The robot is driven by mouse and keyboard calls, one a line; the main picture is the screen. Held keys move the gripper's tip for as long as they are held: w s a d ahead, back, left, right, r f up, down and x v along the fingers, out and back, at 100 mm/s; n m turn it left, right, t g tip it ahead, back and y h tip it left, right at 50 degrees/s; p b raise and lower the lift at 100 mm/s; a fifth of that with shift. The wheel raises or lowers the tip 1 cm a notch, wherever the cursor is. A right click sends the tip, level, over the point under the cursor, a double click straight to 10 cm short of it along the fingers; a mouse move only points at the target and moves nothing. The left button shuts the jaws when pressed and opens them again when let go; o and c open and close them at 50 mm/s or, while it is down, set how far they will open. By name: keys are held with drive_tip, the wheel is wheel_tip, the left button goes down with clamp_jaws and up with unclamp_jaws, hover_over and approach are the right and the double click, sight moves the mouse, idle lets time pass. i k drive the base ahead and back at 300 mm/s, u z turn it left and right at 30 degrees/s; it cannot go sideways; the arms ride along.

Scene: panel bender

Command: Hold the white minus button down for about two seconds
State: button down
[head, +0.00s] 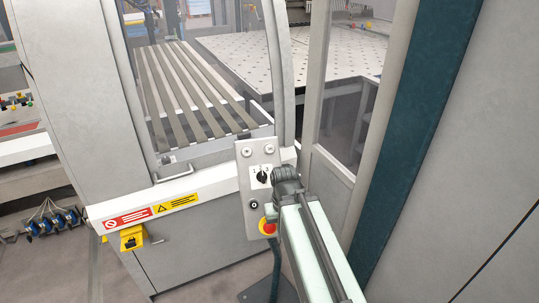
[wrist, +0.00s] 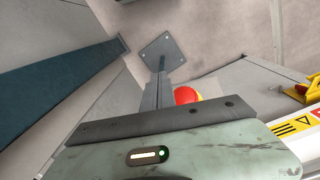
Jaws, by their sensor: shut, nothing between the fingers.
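A grey control plate (head: 247,187) stands upright in the middle of the head view. Two round white buttons sit side by side at its top, a left one (head: 246,152) and a right one (head: 268,149). Their marks are too small to read, so I cannot tell which is the minus button. My gripper (head: 286,178) is beside the plate's right edge, below the right white button, and covers part of that edge. In the wrist view, my gripper (wrist: 162,84) is shut and empty, and neither white button shows. I cannot tell whether it touches the plate.
A black selector (head: 262,176) and a small black round control (head: 253,205) sit below the buttons. The red emergency stop (head: 267,227) is lowest; it shows close beside my gripper in the wrist view (wrist: 185,96). A white rail (head: 165,197) with warning labels runs left.

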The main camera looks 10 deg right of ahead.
sight(270, 149)
drive_tip(key=u, duration=0.1)
drive_tip(key=k, duration=0.5)
drive_tip(key=u, duration=1.35)
drive_tip(key=i, duration=0.2)
drive_tip(key=u, duration=0.25)
